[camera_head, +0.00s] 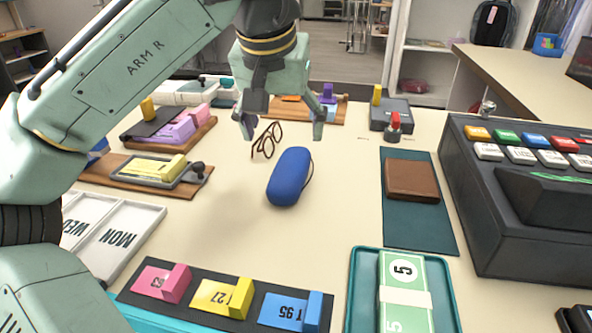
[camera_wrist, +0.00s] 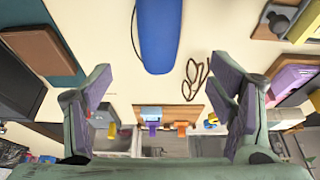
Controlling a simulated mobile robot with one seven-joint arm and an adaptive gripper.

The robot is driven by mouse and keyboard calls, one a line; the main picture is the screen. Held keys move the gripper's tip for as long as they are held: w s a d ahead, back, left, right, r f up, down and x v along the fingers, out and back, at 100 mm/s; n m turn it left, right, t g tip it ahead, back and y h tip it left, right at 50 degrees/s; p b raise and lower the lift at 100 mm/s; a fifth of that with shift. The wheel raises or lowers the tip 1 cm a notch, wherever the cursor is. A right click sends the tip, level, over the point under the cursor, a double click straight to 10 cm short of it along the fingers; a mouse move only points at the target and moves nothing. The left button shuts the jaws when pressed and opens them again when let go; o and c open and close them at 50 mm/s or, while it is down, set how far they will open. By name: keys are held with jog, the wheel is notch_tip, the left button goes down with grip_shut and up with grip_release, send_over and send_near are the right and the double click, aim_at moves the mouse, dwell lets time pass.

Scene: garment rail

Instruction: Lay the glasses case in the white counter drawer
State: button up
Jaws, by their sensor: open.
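The glasses case is a closed blue oblong case (camera_head: 290,177) lying on the cream counter, in the middle of the head view. It also shows at the top middle of the wrist view (camera_wrist: 160,35). My gripper (camera_head: 280,128) is open and empty above the counter, with its fingers spread, over the far side of the case and apart from it. In the wrist view my two fingers (camera_wrist: 166,92) are wide apart, with the case beyond them. I cannot make out the white counter drawer in either view.
Brown eyeglasses (camera_head: 267,141) lie just beyond the case. A brown wallet (camera_head: 411,179) on a dark green mat is to the right, beside a black cash register (camera_head: 520,200). A teal tray (camera_head: 362,300) with banknotes is in front.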

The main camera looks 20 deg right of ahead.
send_over(290, 166)
jog(key=s+a, duration=0.1)
notch_tip(290, 166, down, 4)
jog(key=shift+s+a+f, duration=0.15)
jog(key=shift+f, duration=0.1)
jog(key=shift+s+p+x, duration=0.15)
jog(key=shift+p+x, duration=0.15)
jog(key=shift+x, duration=1.1)
jog(key=shift+s+p+x, duration=0.1)
jog(key=shift+p+x, duration=0.2)
jog(key=shift+x, duration=1.15)
jog(key=shift+f, duration=0.1)
jog(key=shift+c, duration=0.6)
jog(key=c, duration=1.3)
jog(key=shift+o, duration=0.2)
